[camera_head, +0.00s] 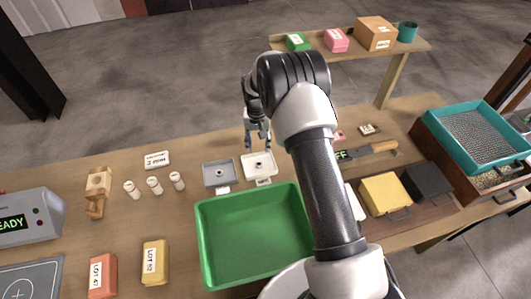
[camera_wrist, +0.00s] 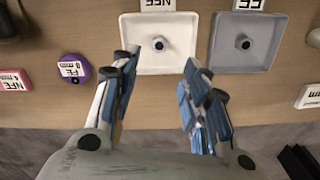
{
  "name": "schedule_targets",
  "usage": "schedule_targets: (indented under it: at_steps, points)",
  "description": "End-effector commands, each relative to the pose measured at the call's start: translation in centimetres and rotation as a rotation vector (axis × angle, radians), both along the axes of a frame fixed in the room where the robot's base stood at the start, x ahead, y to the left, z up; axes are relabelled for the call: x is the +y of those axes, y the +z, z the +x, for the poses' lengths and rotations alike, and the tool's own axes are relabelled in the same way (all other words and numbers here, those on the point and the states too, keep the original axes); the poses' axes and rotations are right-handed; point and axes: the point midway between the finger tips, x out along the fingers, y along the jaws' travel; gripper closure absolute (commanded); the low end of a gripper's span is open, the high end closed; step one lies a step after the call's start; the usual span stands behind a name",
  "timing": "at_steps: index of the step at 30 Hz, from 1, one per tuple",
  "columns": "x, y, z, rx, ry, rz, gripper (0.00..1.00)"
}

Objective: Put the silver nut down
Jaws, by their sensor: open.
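My gripper (camera_head: 258,143) is open, with nothing seen between its fingers. It is over the far side of the white tray (camera_head: 248,163). In the wrist view my gripper's fingertips (camera_wrist: 159,62) are apart, near the edge of the white tray (camera_wrist: 141,60). A small round dark-centred piece (camera_wrist: 160,44) is in the middle of that tray. A similar piece (camera_wrist: 242,42) is in the grey tray (camera_wrist: 262,57) beside it. The grey tray also shows in the head view (camera_head: 211,182). I cannot tell whether either piece is the silver nut.
A green bin (camera_head: 254,270) stands in front of the trays. Several white-capped vials (camera_head: 154,186) stand to the left. A teal sieve tray (camera_head: 436,128) is at the right. Purple (camera_wrist: 75,69) and red (camera_wrist: 15,81) labelled pieces lie beside the white tray in the wrist view.

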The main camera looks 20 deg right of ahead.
Motion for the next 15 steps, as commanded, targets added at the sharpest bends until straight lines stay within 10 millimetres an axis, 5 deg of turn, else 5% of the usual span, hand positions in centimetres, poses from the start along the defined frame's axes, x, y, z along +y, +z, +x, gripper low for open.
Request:
schedule_targets:
  at_steps: [5,8,15]
  points:
    - [0.0,6.5,-0.7,-0.042,0.021,-0.001,0.58]
    - [-0.1,12.3,-2.4,-0.078,0.042,-0.002,0.58]
    - [-0.1,24.1,-9.8,-0.165,0.1,-0.009,0.58]
